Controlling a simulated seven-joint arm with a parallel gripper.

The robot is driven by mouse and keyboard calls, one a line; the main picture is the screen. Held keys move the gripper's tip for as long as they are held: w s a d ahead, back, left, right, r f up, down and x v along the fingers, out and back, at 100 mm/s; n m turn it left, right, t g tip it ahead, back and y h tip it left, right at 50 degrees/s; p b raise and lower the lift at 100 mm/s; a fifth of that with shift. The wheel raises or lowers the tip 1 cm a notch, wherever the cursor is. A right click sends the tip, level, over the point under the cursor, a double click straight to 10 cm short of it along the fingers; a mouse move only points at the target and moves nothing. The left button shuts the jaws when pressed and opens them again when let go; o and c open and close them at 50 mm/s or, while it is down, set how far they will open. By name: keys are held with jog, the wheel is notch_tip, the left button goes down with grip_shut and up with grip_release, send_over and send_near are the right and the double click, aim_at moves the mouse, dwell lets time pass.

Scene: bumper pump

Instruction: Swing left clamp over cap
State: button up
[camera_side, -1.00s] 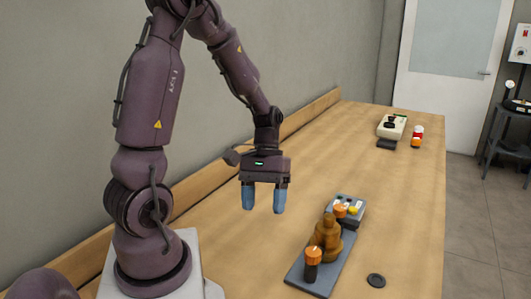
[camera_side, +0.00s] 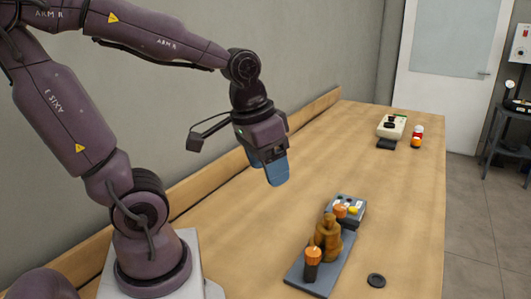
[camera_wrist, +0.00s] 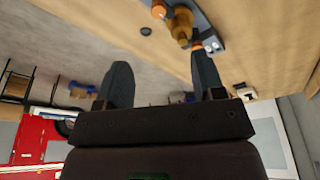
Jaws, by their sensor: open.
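The pump is an amber-brown stepped body (camera_side: 327,238) on a grey base plate (camera_side: 296,275). An orange-topped black post (camera_side: 312,262) stands at its near end and another orange top (camera_side: 340,211) at its far end; I cannot tell which is the left clamp. A dark round disc (camera_side: 376,280) lies flat on the table to the right; I cannot tell whether it is the cap. My gripper (camera_side: 278,170) is open and empty, in the air above and left of the pump, touching nothing. The wrist view shows both fingers apart (camera_wrist: 162,76), with the pump body (camera_wrist: 181,22) beyond them.
A small panel with coloured buttons (camera_side: 350,206) sits at the plate's far end. A pale device (camera_side: 391,127) with red and orange items (camera_side: 416,137) stands farther back. The wooden table (camera_side: 400,200) is clear between them. A wall borders the left side.

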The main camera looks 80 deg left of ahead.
jog(key=shift+s+d+r+m+t, duration=0.25)
jog(key=shift+d+r+m+t, duration=0.2)
jog(key=shift+d+r, duration=0.3)
jog(key=shift+s+d+r+m+t, duration=0.25)
jog(key=shift+d+r+m+t, duration=0.1)
jog(key=shift+d+r+t, duration=0.35)
jog(key=shift+a+r, duration=0.1)
jog(key=shift+s+d+r+m, duration=0.15)
jog(key=shift+d+r+m, duration=0.25)
jog(key=shift+d+r, duration=0.25)
jog(key=shift+f, duration=0.1)
